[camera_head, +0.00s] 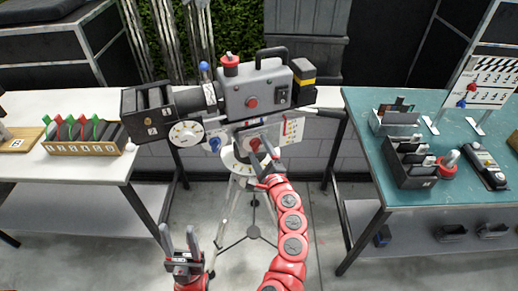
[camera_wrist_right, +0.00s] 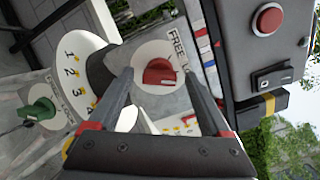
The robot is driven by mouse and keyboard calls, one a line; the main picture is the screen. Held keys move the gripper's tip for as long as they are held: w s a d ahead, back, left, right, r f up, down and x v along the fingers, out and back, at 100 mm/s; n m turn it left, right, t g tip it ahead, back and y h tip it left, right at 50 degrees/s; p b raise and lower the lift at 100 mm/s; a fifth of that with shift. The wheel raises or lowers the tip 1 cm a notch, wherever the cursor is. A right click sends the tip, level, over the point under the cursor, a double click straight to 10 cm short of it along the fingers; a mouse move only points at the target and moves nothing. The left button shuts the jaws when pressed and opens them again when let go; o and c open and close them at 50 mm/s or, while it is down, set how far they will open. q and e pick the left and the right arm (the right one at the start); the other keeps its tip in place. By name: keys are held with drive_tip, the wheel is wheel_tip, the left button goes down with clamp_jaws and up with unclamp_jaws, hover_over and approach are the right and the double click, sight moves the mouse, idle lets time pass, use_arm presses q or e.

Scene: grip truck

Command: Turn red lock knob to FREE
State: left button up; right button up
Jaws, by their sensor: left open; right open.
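The red lock knob (camera_wrist_right: 160,73) sits on a round pale plate on the camera rig in the right wrist view, with the word FREE and part of a second label beside it. The knob also shows in the head view (camera_head: 255,145), just ahead of my right gripper (camera_head: 262,163). In the right wrist view the open fingers of my right gripper (camera_wrist_right: 158,76) lie on either side of the knob. I cannot tell whether they touch it. My left gripper (camera_head: 184,244) is open and empty, low to the left of the tripod.
The film camera (camera_head: 255,88) stands on a tripod (camera_head: 229,210) between a white table (camera_head: 88,172) and a teal table (camera_head: 430,197). A green knob (camera_wrist_right: 40,110) and a numbered white dial (camera_wrist_right: 85,50) are near the red knob. A red button (camera_wrist_right: 267,19) is above right.

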drive_tip(key=shift+w, duration=0.15)
clamp_jaws()
idle(0.4)
